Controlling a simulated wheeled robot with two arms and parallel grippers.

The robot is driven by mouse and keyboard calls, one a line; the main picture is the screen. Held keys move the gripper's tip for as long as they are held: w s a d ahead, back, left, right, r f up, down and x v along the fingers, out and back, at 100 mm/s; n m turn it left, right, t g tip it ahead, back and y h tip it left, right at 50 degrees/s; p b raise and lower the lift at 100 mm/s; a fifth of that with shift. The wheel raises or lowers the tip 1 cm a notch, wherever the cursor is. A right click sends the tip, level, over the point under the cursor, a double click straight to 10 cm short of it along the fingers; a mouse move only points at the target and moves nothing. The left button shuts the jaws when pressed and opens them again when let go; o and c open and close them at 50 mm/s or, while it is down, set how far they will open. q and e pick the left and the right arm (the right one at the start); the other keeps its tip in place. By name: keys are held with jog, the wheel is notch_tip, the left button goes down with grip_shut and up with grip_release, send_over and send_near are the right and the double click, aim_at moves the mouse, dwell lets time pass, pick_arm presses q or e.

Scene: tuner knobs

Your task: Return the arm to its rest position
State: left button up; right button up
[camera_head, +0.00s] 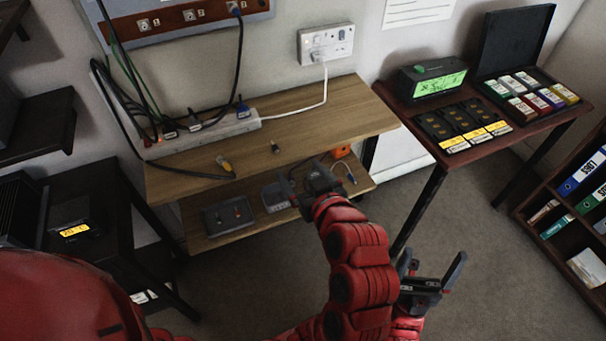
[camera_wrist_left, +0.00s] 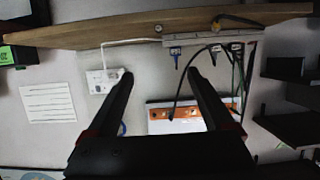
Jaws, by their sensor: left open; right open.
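My left gripper (camera_head: 318,180) is at the end of a raised red arm, in front of the wooden shelf's front edge. In the left wrist view its two dark fingers (camera_wrist_left: 160,95) are spread apart with nothing between them. That view is upside down, with the shelf (camera_wrist_left: 130,27) at the top and the wall below. My right gripper (camera_head: 431,274) is lower and to the right, over the floor beside the red arm. Its dark fingers are apart and empty. Part of it is hidden behind the arm.
The wooden shelf (camera_head: 340,119) holds a white power strip (camera_head: 205,133) with plugs and cables. A lower shelf carries a dark box (camera_head: 228,215). On the right, a side table (camera_head: 425,136) bears a green-lit radio (camera_head: 433,80) and several cartridges. A bookshelf (camera_head: 560,225) stands far right. Floor is clear between.

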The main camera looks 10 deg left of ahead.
pick_arm(q)
jog(key=shift+s+d+r, duration=0.15)
jog(key=shift+s, duration=0.15)
dwell(0.4)
